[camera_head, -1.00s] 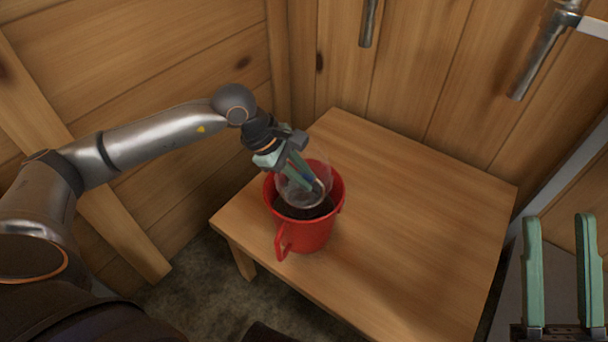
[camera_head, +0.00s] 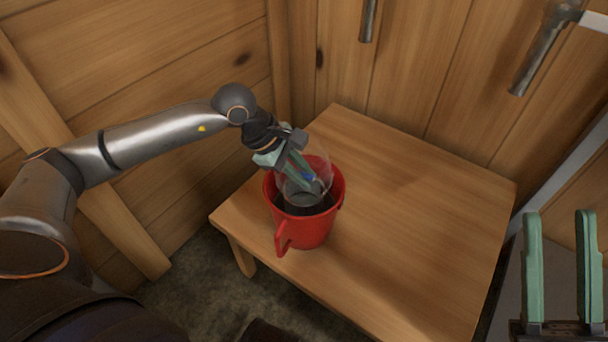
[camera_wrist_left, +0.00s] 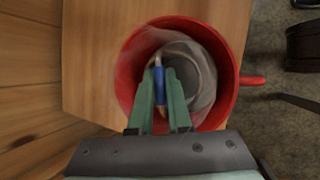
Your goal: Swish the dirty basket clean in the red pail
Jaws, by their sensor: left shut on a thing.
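The red pail (camera_head: 308,232) stands upright on the wooden table, its handle toward the front left. It also shows in the left wrist view (camera_wrist_left: 124,84). A clear, see-through basket (camera_head: 318,172) with a grey round bottom is partly inside the pail's mouth; in the left wrist view the basket (camera_wrist_left: 204,72) lies within the rim. My left gripper (camera_head: 305,178) reaches down into the basket, shut on a thin blue part (camera_wrist_left: 159,84) of it between the fingertips. My right gripper (camera_head: 560,225) is open and empty at the lower right. The pail's contents are mostly hidden.
The wooden table (camera_head: 430,220) is bare to the right of the pail. Plank walls (camera_head: 410,80) close in behind and at left. Metal handles (camera_head: 540,60) stick out at upper right. Dark floor (camera_head: 210,285) lies in front of the table.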

